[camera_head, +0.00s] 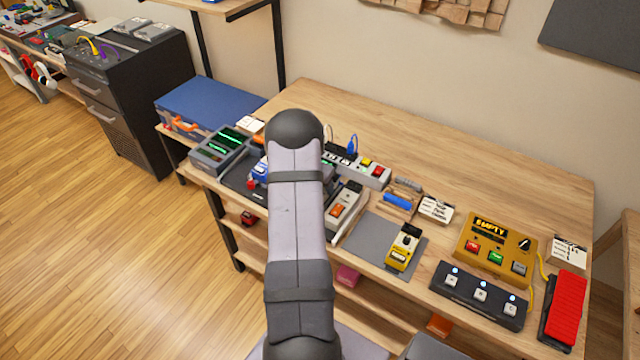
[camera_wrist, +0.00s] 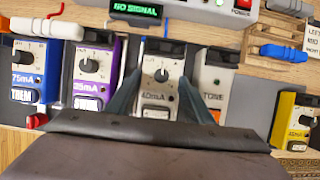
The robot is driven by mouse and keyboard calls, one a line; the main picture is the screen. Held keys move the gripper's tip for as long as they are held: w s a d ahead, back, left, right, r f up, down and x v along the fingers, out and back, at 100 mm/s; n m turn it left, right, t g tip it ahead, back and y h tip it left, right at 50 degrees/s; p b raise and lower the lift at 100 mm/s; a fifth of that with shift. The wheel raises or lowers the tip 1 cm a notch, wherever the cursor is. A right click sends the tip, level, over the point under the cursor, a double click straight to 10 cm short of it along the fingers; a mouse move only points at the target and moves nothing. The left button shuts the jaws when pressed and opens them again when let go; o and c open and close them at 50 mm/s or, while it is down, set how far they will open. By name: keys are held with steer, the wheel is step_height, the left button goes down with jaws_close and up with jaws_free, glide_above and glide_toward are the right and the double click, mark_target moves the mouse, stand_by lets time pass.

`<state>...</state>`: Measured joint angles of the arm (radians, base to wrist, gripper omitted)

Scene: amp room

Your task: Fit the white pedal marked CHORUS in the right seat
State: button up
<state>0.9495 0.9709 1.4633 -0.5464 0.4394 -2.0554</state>
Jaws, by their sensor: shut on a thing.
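In the wrist view my gripper (camera_wrist: 162,80) is shut on a white pedal (camera_wrist: 162,98) with a dark knob and a 40mA label, one finger on each side. The word CHORUS cannot be read on it. The held pedal stands in line between a purple 35mA pedal (camera_wrist: 93,72) on its left and a pale TONE pedal (camera_wrist: 215,75) on its right. Whether it sits fully down in a seat cannot be told; its base and the seat are hidden. In the head view my arm hides the gripper and the held pedal. The TONE pedal shows there (camera_head: 344,208).
A blue 75mA pedal (camera_wrist: 32,70) stands at the row's left. Behind the row are a screen (camera_wrist: 138,8) and a power unit (camera_head: 372,172). A yellow pedal (camera_head: 404,248) stands on a grey mat (camera_head: 362,240) to the right. The back of the table is clear.

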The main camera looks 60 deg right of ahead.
steer(key=o, duration=1.5)
steer(key=shift+c, duration=0.2)
steer(key=shift+o, duration=0.6)
steer(key=shift+r, duration=0.2)
steer(key=shift+r+p, duration=3.35)
steer(key=shift+p, duration=0.1)
